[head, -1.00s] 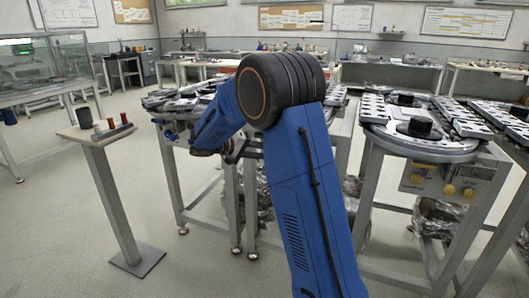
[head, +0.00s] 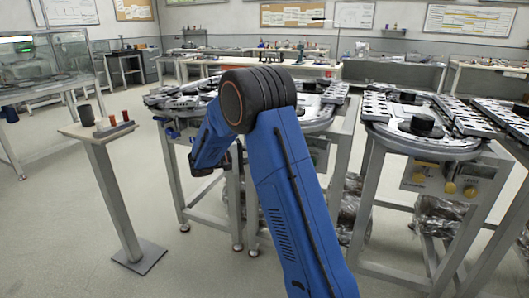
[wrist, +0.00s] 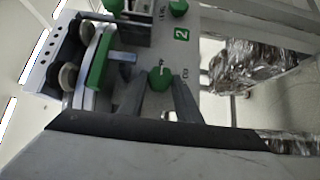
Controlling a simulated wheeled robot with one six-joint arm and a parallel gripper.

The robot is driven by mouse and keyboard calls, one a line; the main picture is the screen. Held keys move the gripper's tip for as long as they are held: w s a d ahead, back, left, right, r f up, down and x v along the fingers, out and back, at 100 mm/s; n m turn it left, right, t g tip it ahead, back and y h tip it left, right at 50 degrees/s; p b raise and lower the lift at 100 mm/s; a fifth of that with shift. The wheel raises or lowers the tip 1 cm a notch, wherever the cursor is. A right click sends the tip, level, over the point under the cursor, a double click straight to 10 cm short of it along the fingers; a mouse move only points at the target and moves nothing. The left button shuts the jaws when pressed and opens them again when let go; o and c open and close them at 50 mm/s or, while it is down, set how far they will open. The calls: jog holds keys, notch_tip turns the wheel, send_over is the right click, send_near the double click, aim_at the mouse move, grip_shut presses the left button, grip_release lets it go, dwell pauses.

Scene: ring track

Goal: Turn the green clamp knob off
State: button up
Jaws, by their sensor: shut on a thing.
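In the wrist view a green knob (wrist: 162,79) with a pale pointer mark sits on a grey panel, near a green "2" label. My gripper (wrist: 161,88) has its two dark fingers on either side of this knob and is shut on it. Small lettering beside the knob is too blurred to read. Another green knob (wrist: 178,7) is higher on the panel. In the head view my blue arm reaches to the front of the middle track table (head: 310,124); the knob and fingertips are hidden there.
A green-edged part (wrist: 101,58) stands left of the fingers. In the head view a small stand (head: 97,131) with a cup and pegs is at left, and another track table (head: 415,143) at right.

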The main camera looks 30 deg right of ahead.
jog(key=o, duration=1.1)
jog(key=shift+c, duration=0.2)
jog(key=shift+a, duration=0.1)
jog(key=w+a, duration=0.2)
jog(key=a, duration=1.5)
jog(key=shift+f, duration=0.1)
